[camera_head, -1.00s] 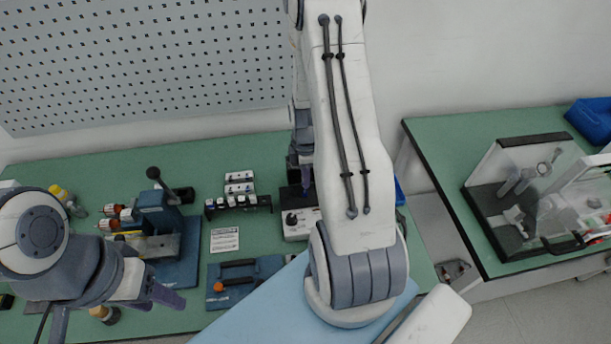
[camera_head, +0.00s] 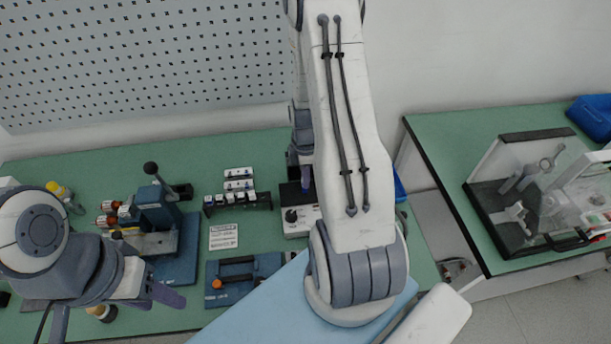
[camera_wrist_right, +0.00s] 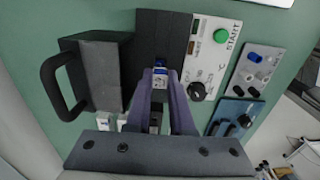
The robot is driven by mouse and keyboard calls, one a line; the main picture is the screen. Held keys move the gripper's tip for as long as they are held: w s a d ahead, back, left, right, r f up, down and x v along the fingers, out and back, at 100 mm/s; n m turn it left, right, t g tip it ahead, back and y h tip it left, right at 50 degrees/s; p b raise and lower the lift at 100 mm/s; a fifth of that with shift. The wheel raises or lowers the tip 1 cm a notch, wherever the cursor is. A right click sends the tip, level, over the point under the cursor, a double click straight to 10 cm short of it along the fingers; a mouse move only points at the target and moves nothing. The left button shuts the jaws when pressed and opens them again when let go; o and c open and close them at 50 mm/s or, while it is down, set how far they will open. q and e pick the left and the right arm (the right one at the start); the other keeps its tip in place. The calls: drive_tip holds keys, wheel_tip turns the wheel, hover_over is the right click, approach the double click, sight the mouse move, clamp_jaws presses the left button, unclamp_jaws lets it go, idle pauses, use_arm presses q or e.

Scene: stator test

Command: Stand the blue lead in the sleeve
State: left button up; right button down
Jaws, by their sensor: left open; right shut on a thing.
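In the right wrist view, my right gripper (camera_wrist_right: 160,80) is shut on a small piece with a blue end, which I take to be the blue lead (camera_wrist_right: 160,63). It is held over a long dark block. Most of it is hidden between the fingers. I cannot make out the sleeve, or whether the lead touches anything below. In the head view, my right gripper (camera_head: 305,178) is largely hidden behind my own arm, beside the white control box. My left gripper (camera_head: 112,312) is open and empty at the lower left, near the table's front.
The white control box with a green START button (camera_wrist_right: 221,36) stands right of the dark block (camera_wrist_right: 160,25). Left of it is a black box with a handle (camera_wrist_right: 62,85).

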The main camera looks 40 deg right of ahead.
drive_tip(key=shift+f, duration=0.35)
drive_tip(key=c, duration=0.7)
unclamp_jaws()
drive_tip(key=shift+r, duration=0.1)
wheel_tip(320, 180, up, 10)
drive_tip(key=b, duration=0.1)
drive_tip(key=shift+r+b, duration=0.15)
drive_tip(key=shift+b, duration=0.2)
